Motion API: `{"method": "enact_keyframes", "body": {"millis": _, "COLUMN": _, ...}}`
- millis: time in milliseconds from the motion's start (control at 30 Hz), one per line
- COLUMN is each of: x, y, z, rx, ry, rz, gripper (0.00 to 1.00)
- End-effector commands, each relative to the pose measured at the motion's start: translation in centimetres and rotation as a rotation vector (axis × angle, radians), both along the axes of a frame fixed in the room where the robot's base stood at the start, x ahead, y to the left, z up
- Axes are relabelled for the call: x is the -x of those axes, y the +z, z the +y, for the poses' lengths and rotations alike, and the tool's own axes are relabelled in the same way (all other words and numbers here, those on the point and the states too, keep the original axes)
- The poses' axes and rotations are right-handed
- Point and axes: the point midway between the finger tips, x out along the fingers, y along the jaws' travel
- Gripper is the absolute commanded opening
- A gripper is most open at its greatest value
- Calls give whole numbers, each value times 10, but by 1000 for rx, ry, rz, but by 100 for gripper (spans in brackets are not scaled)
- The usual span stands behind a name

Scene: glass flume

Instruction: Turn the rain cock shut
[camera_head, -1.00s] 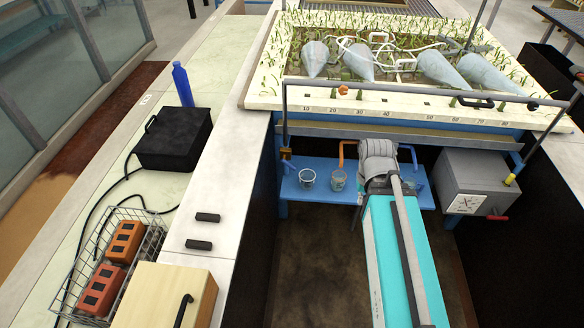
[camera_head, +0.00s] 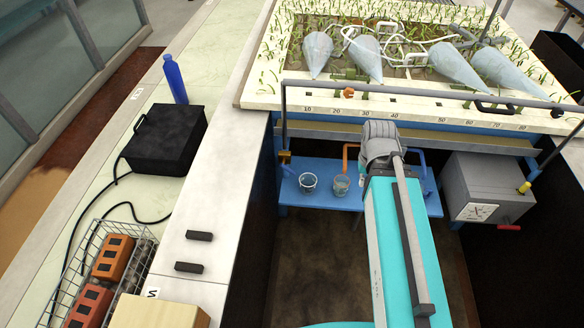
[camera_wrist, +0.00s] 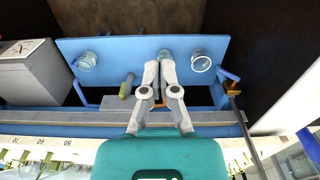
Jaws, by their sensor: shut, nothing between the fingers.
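A small brass cock with a blue lever (camera_head: 285,158) sits at the foot of the left upright of the grey pipe frame (camera_head: 400,91). I take it for the rain cock, though no label on it is readable. In the wrist view, the cock (camera_wrist: 233,90) is right of my gripper (camera_wrist: 159,66), with its blue lever pointing up and left. My gripper is shut, empty and apart from the cock, over the blue shelf (camera_wrist: 112,55). In the head view my arm hides the fingers.
Two clear cups (camera_head: 308,183) (camera_head: 340,185) stand on the shelf near the cock. An orange pipe (camera_head: 350,148) rises behind them. A grey box (camera_head: 490,185) with a red handle is at right. The planted tray (camera_head: 262,98) is above. A pale counter (camera_head: 215,200) borders the left.

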Motion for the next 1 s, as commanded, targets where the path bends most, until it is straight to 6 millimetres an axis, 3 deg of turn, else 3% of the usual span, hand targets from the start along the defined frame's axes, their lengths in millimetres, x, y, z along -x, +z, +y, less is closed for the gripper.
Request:
{"method": "enact_keyframes", "body": {"millis": 633, "x": -2, "y": -4, "z": 1, "rx": -9, "ry": -2, "rz": 0, "gripper": 0}}
{"method": "enact_keyframes", "body": {"millis": 767, "x": -6, "y": -15, "z": 3, "rx": -36, "ry": -6, "rz": 0, "gripper": 0}}
{"method": "enact_keyframes", "body": {"millis": 1000, "x": -24, "y": -51, "z": 8, "rx": -150, "ry": -27, "rz": -1, "gripper": 0}}
